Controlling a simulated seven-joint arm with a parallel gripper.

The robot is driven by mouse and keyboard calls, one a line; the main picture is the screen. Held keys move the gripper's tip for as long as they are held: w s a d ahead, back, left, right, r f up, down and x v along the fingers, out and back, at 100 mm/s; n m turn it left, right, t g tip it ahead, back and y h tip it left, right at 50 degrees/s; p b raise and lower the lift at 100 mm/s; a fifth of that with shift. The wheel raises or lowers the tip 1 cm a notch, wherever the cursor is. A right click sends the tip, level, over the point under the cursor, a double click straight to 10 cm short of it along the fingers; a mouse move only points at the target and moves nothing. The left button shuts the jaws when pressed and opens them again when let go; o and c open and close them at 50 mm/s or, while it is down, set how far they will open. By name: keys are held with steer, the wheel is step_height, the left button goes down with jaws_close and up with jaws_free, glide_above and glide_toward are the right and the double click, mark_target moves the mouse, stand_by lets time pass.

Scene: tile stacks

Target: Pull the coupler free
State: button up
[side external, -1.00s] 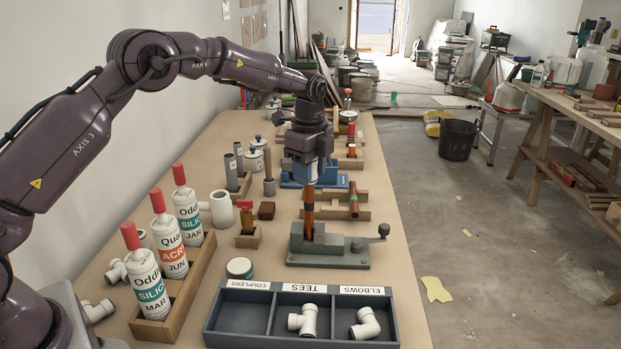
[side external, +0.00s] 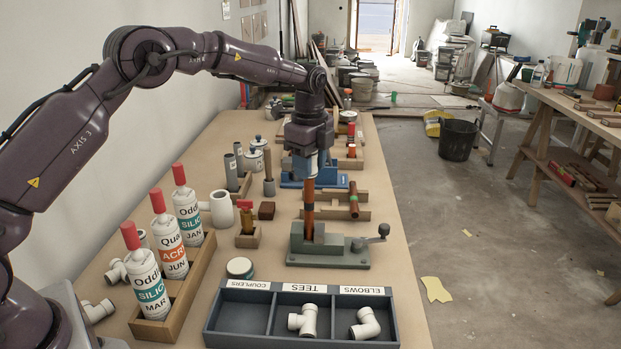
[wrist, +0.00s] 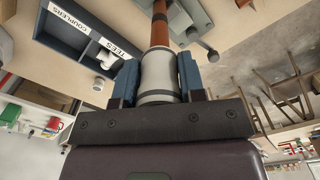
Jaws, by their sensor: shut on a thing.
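My gripper (wrist: 157,78) is shut on the white coupler (wrist: 157,68), with one dark blue finger on each side of it in the wrist view. In the side view the coupler (side external: 312,164) is a small pale piece below my wrist, partly hidden by the gripper. It is in line with the top of an upright copper-brown pipe (side external: 308,210). The pipe stands in the grey-green vise (side external: 330,250). In the wrist view the pipe (wrist: 160,30) runs from the coupler's far end toward the vise. I cannot tell how much pipe is inside the coupler.
A dark tray (side external: 210,325) labelled couplers, tees and elbows stands in front; its couplers compartment looks empty. A wooden rack (side external: 190,290) of sealant tubes is at left. A wooden block with a pipe (side external: 354,205) lies behind the vise. The bench's right edge is close.

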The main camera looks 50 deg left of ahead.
steer(key=shift+r, duration=0.1)
steer(key=shift+r, duration=2.9)
